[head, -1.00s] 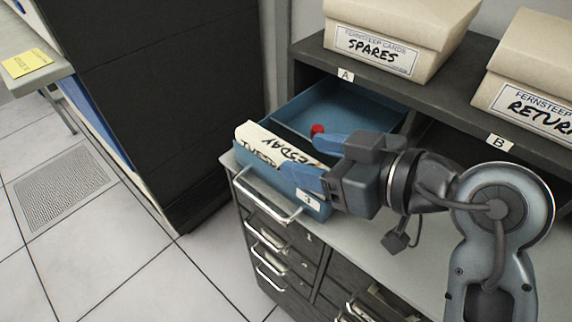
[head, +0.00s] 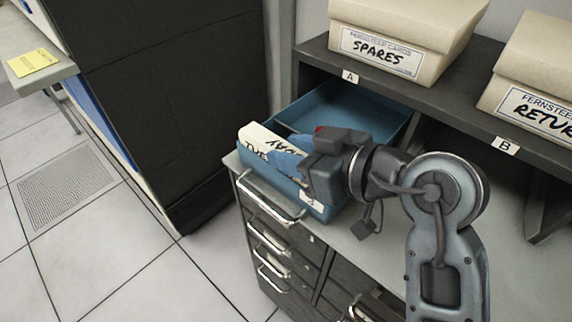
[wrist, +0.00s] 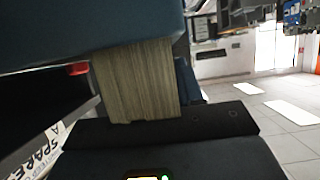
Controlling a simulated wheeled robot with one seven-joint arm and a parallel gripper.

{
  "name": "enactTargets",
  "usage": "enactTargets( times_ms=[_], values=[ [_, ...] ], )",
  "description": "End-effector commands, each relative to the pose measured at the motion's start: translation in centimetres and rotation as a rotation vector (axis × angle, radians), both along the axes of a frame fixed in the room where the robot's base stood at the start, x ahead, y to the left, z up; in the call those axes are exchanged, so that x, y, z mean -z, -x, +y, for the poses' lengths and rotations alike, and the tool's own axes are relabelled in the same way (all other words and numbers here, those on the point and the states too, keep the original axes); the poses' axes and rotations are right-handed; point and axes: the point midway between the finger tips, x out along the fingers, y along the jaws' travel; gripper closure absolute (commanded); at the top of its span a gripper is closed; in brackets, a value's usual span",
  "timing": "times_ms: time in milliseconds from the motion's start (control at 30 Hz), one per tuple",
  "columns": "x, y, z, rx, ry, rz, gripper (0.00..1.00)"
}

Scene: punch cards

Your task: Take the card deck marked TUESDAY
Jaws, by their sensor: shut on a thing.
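The card deck marked TUESDAY (head: 256,138) stands in the front part of an open blue drawer (head: 352,100), its white lettered face partly covered by my fingers. My gripper (head: 284,160) is over the drawer, with its blue fingers shut on the deck. In the wrist view, the packed card edges (wrist: 140,85) show between the dark fingers. The deck's lower part is hidden inside the drawer, and I cannot tell whether it is lifted.
Boxes marked SPARES (head: 385,55) and RETUR... (head: 540,105) stand on the dark shelf above, labelled A and B. A grey cabinet with metal handles (head: 268,203) is below. A tall black cabinet (head: 175,110) stands left, and open tiled floor (head: 140,260) lies in front.

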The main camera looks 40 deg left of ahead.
Motion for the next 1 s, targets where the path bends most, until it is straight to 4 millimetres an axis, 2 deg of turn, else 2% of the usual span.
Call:
enactTargets(
  times_ms=[33, 300, 767, 1000],
  values=[
    [0.0, 0.0, 0.0, 0.0, 0.0, 0.0, 0.74],
    [0.0, 0.0, 0.0, 0.0, 0.0, 0.0, 1.0],
    [-0.4, 0.0, 0.0, -0.001, -0.002, -0.002, 1.0],
    [-2.8, 0.0, 0.0, -0.001, -0.003, -0.004, 1.0]
  ],
)
